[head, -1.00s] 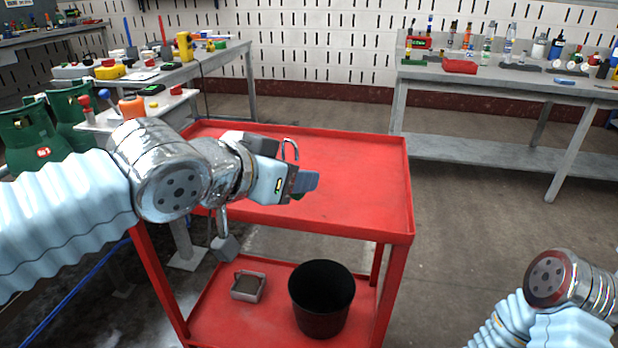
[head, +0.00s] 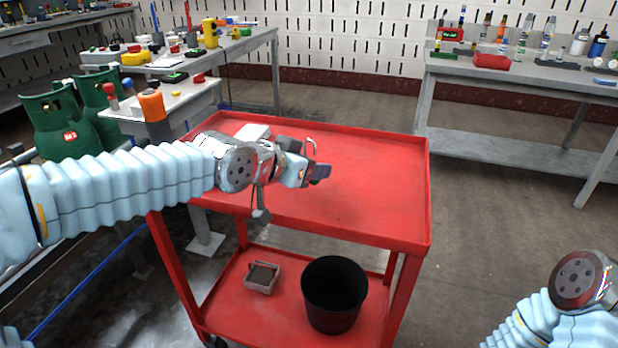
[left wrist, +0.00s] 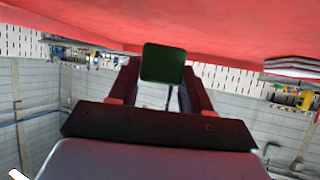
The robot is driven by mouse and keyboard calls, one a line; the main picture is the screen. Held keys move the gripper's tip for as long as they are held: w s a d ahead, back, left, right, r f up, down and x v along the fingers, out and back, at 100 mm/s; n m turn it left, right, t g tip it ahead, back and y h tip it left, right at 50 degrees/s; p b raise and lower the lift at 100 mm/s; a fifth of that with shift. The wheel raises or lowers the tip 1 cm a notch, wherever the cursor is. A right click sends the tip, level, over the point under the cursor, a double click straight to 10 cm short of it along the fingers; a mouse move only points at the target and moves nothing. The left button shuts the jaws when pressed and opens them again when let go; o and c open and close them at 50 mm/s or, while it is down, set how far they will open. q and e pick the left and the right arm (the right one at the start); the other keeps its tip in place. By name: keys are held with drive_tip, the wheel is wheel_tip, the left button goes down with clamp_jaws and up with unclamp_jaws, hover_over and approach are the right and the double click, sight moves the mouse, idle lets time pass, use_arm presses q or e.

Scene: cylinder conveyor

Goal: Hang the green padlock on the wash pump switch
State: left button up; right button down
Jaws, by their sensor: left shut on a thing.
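The green padlock (left wrist: 163,63) shows in the left wrist view as a dark green square block between my left gripper's fingers. In the head view a thin metal loop (head: 312,145), which looks like its shackle, stands up at my left gripper (head: 319,174); the green body is hidden there. My left gripper is shut on the padlock, over the red trolley's top. I cannot pick out the wash pump switch for certain; a small stand at the left carries a red-knobbed lever (head: 110,91) and a blue-knobbed one (head: 129,86). My right gripper is out of view.
The red trolley (head: 385,185) has a white object (head: 253,132) on top, and a black bin (head: 334,292) and small grey tray (head: 262,277) below. Green gas cylinders (head: 62,130) and an orange object (head: 152,105) stand left. A cluttered bench (head: 455,70) is at the right.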

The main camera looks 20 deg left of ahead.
use_arm(q)
drive_tip(key=shift+f, duration=1.5)
drive_tip(key=shift+f, duration=0.1)
drive_tip(key=shift+f+b, duration=0.1)
drive_tip(key=shift+b, duration=0.25)
drive_tip(key=o, duration=1.2)
drive_tip(key=shift+r+p, duration=0.35)
drive_tip(key=v, duration=1.1)
drive_tip(key=shift+s+a, duration=0.1)
drive_tip(key=shift+s, duration=0.05)
drive_tip(key=shift+s+a+r, duration=0.1)
drive_tip(key=shift+s+r, duration=0.05)
drive_tip(key=shift+s, duration=0.1)
